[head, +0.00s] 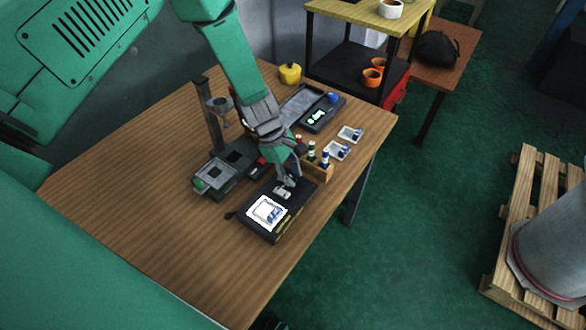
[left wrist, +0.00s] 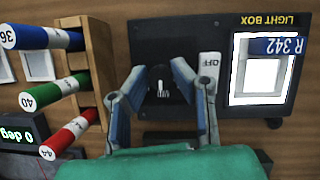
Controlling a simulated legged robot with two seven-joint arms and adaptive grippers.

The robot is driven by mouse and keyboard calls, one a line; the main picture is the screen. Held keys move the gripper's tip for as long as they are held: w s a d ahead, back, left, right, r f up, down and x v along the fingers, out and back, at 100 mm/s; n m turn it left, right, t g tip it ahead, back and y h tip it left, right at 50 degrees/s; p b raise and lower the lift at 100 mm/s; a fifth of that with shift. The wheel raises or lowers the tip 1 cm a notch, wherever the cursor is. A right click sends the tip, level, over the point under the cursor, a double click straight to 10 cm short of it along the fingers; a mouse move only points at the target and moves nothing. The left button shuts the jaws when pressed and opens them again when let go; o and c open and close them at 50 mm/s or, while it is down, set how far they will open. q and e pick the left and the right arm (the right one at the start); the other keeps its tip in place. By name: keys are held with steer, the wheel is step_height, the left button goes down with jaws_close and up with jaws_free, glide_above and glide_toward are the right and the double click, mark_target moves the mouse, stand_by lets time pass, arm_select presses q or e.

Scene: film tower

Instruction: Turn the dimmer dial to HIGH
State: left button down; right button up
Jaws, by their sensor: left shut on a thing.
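The black light box (head: 292,222) lies near the table's front edge, with its lit white panel (head: 262,213) glowing. The left wrist view shows the box (left wrist: 150,40) with its "LIGHT BOX" lettering and a white plate (left wrist: 209,66) marked OFF. The dark dimmer dial (left wrist: 160,84), with a pale mark, sits beside that plate. My left gripper (head: 287,181) reaches down to the box. In the left wrist view its fingers (left wrist: 160,90) are on both sides of the dial, shut on it. The dial's setting is not readable. My right gripper does not show.
A wooden rack (left wrist: 97,70) of colour-capped vials stands close beside the left gripper. The table's left side (head: 130,200) is clear.

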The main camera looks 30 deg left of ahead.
arm_select(q)
steer(key=m+g, duration=0.1)
steer(key=m, duration=0.1)
steer(key=shift+w+a+f+m, duration=0.1)
steer(key=shift+m, duration=0.3)
steer(key=m+g+b, duration=0.1)
steer(key=m, duration=0.1)
steer(key=shift+m+y, duration=0.3)
steer(key=shift+m, duration=0.1)
steer(key=m+g+b, duration=0.1)
steer(key=m, duration=0.3)
steer(key=shift+w+y, duration=0.1)
steer(key=shift+y, duration=0.3)
steer(key=shift+m+g+y+b, duration=0.35)
steer(key=shift+m+g+y, duration=0.05)
steer(key=shift+m, duration=0.8)
steer(key=shift+w, duration=0.1)
steer(key=c, duration=1.4)
jaws_free()
steer(key=shift+o, duration=0.2)
